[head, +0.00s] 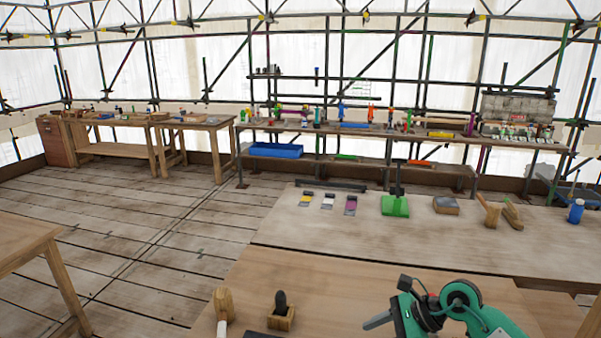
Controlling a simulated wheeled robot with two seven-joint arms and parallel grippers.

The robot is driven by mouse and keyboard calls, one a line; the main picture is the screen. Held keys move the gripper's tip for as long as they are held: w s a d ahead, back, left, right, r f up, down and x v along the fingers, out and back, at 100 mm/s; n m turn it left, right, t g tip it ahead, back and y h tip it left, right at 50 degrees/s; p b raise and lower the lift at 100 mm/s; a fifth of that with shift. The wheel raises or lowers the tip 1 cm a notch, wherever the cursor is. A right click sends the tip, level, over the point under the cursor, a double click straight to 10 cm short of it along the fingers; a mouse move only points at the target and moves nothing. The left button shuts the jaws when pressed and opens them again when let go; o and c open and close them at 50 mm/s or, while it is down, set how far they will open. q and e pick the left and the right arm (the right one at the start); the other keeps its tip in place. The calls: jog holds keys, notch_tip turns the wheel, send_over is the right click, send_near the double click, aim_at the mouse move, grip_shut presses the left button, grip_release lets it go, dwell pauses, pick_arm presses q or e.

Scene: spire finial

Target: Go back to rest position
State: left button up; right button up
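My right arm comes in at the lower right, in green and black. Its gripper (379,320) shows a grey finger pointing left, above the wooden bench (330,285). I see nothing held in it, but the frame cuts off part of the hand, so I cannot tell whether it is open or shut. My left gripper is not in view.
A wooden mallet (223,304) and a small wooden block with a dark knob (281,314) are at the bench's front left. Plank floor (130,225) is clear at left.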

jog(key=s+a+r+m+t+y, duration=0.1)
jog(key=s+a+r+m+y, duration=0.1)
jog(key=a+r+m+y, duration=0.25)
notch_tip(320, 180, up, 7)
jog(key=m+t+y, duration=0.2)
jog(key=m+t, duration=1.1)
jog(key=m, duration=0.2)
jog(key=s+d+f+m+g+h, duration=0.1)
jog(key=s+d+f+m+h, duration=0.2)
jog(key=d+f+m+h, duration=0.75)
jog(key=s+d+f+m+h, duration=0.3)
jog(key=f+m+h, duration=0.3)
jog(key=m, duration=0.9)
jog(key=s+a+f+m+g, duration=0.1)
jog(key=s+f+m+g, duration=0.2)
jog(key=s+f+g, duration=0.5)
jog(key=s+a+f+m+g, duration=0.1)
jog(key=s+f+m+g, duration=0.25)
jog(key=s, duration=0.95)
notch_tip(320, 180, down, 29)
jog(key=g, duration=0.1)
jog(key=s+d+f+g, duration=0.1)
jog(key=s+d+f, duration=0.2)
jog(key=s+f, duration=1.6)
jog(key=shift+s+d+f, duration=0.2)
jog(key=shift+s+f, duration=0.1)
jog(key=shift+f, duration=0.6)
